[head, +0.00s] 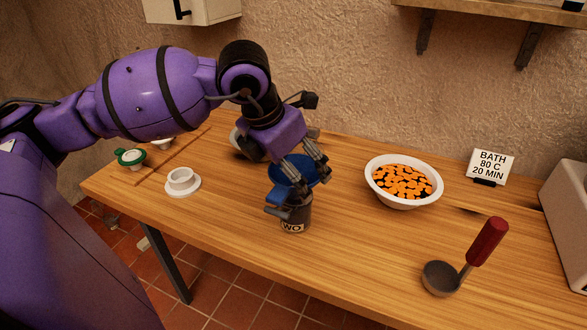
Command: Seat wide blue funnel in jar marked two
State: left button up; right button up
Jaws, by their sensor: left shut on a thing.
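The wide blue funnel (288,172) is in my left gripper (298,192), whose fingers are shut on it. The funnel is directly over a dark jar (294,216) near the table's front edge. The jar's white label shows "WO", with its first part hidden by a finger. The funnel's lower end is hidden by the fingers and the jar rim, so I cannot tell whether it is inside the jar's mouth or just above it. My right gripper is not in view.
A white bowl of orange slices (403,182) stands right of the jar. A ladle with a red handle (488,242) is at the front right. A white cup-like piece on a saucer (182,182) and a green-rimmed white piece (131,159) are at left. A sign (491,165) stands behind.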

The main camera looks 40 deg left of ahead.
pick_arm(q)
jog(key=shift+f, duration=0.25)
jog(key=o, duration=0.9)
jog(key=v, duration=1.2)
